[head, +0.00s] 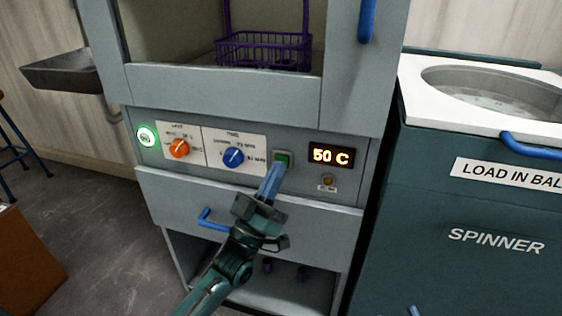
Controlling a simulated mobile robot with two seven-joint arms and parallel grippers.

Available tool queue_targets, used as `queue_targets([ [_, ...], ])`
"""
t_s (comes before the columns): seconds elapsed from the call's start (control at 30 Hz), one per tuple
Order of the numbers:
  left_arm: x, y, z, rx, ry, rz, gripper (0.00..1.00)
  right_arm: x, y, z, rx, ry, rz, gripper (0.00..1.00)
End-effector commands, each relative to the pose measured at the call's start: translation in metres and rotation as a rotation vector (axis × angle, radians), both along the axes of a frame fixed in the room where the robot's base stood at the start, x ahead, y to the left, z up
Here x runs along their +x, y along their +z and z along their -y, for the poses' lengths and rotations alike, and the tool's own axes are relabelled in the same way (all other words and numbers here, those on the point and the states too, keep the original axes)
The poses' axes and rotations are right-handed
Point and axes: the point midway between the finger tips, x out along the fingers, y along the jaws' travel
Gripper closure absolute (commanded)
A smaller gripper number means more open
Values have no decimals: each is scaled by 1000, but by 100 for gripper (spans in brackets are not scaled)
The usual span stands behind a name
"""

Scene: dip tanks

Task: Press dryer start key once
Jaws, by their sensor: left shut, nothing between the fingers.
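The dryer (230,90) is a grey cabinet in the middle of the head view. Its panel carries a green square key (283,157), an orange knob (179,148), a blue knob (233,157) and a display (331,155) reading 50 C. A round lamp (146,137) glows green at the panel's left end. My left gripper (275,168) is shut and empty, its blue fingertips at the lower edge of the green key. I cannot tell whether they touch it. The fingers cover part of the panel below the key.
A purple wire basket (263,50) sits in the dryer's chamber. A blue drawer handle (212,219) is left of my arm. The teal spinner (490,210) stands close on the right. A metal sink (62,71) is at the left wall.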

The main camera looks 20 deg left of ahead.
Motion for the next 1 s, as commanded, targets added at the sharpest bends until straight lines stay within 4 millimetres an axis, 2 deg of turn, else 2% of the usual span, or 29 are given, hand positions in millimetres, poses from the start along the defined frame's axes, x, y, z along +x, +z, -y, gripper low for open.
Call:
queue_targets([
  [0.6, 8, 0, 0, 0, 0, 0, 100, 0, -4, 0, 0, 0, -1, 64],
  [1.0, 4, 1, 0, 0, 0, -1, 100, 0, 0, 0, 0, 0, -1, 64],
])
